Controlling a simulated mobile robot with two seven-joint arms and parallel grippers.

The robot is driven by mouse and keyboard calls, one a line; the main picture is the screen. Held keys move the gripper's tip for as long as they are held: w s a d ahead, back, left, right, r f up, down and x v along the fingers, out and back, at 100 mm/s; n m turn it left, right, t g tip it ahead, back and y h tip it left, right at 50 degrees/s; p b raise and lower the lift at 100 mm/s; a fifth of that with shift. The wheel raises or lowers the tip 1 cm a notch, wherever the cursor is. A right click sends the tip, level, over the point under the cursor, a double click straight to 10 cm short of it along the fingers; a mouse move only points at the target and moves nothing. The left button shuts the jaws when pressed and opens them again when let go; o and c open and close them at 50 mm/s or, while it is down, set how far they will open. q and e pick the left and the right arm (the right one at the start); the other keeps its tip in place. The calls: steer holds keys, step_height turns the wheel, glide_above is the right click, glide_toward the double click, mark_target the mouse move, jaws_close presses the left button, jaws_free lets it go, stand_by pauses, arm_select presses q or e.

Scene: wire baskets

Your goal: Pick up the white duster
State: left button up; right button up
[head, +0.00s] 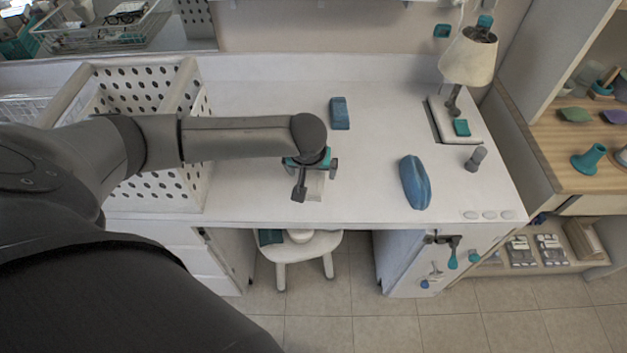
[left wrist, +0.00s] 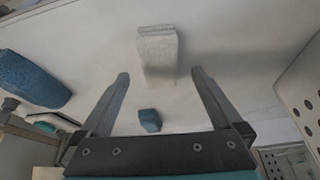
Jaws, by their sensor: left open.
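The white duster (head: 316,187) lies on the white desktop, partly hidden under my left gripper in the head view. In the left wrist view the white duster (left wrist: 157,55) is a pale block, beyond the fingertips and roughly between their lines. My left gripper (head: 317,178) is above the desk near the duster. In the left wrist view its two fingers (left wrist: 160,78) are spread apart with nothing between them, and the gripper is open. My right gripper is in neither view.
A blue block (head: 340,113) lies behind the gripper, and a blue case (head: 414,182) lies to the right. A lamp (head: 468,62) stands at the back right. A white perforated basket (head: 190,110) stands on the left, under my arm. The desk's front edge is close.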

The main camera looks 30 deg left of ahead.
mark_target(313, 176)
arm_select(q)
steer(key=shift+b+x, duration=0.8)
steer(key=shift+x, duration=2.15)
steer(key=shift+w+r, duration=0.1)
steer(key=shift+w, duration=0.1)
steer(key=c, duration=1.4)
steer(key=shift+r, duration=0.15)
